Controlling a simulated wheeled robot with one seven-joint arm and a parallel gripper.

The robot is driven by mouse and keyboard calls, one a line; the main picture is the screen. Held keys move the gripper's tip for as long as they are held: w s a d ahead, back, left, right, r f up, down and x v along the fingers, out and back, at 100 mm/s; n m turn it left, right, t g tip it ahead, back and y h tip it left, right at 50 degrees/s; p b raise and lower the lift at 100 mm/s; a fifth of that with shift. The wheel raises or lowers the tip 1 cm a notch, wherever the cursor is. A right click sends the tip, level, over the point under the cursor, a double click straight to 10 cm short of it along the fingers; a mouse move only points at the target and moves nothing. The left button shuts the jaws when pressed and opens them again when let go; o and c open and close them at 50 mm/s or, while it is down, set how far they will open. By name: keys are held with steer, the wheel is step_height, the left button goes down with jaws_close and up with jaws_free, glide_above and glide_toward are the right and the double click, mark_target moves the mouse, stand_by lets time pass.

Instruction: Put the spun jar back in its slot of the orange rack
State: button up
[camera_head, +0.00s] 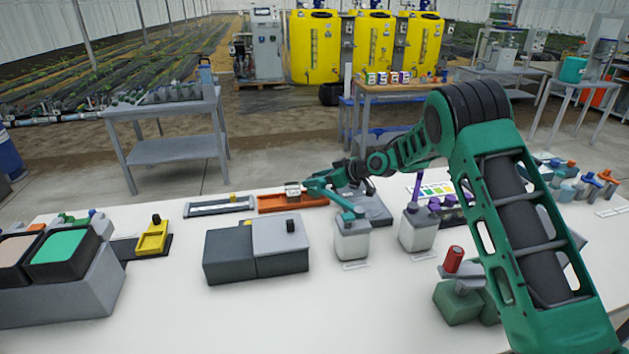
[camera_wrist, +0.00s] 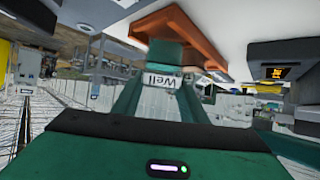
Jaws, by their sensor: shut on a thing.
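The orange rack (camera_head: 275,204) lies at the far edge of the white table in the head view, and shows upside down at the top of the wrist view (camera_wrist: 205,45). My gripper (camera_head: 303,188) is shut on a small jar with a white label (camera_head: 292,188), at the rack. In the wrist view the label reads "Well" upside down (camera_wrist: 158,80), between my two green fingers (camera_wrist: 158,95). A green part beyond the label overlaps the rack's edge there. I cannot tell whether the jar is in a slot or just above it; the slots are hidden.
A grey rail tray (camera_head: 219,206) lies left of the rack, and a dark grey device (camera_head: 370,208) stands close to its right. A grey box (camera_head: 258,250) stands nearer. Two white jugs (camera_head: 352,240) (camera_head: 418,230) stand to the right. The left front table is partly clear.

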steer(key=o, duration=1.2)
steer(key=shift+r, duration=0.35)
steer(key=v, duration=1.2)
steer(key=shift+d, duration=0.1)
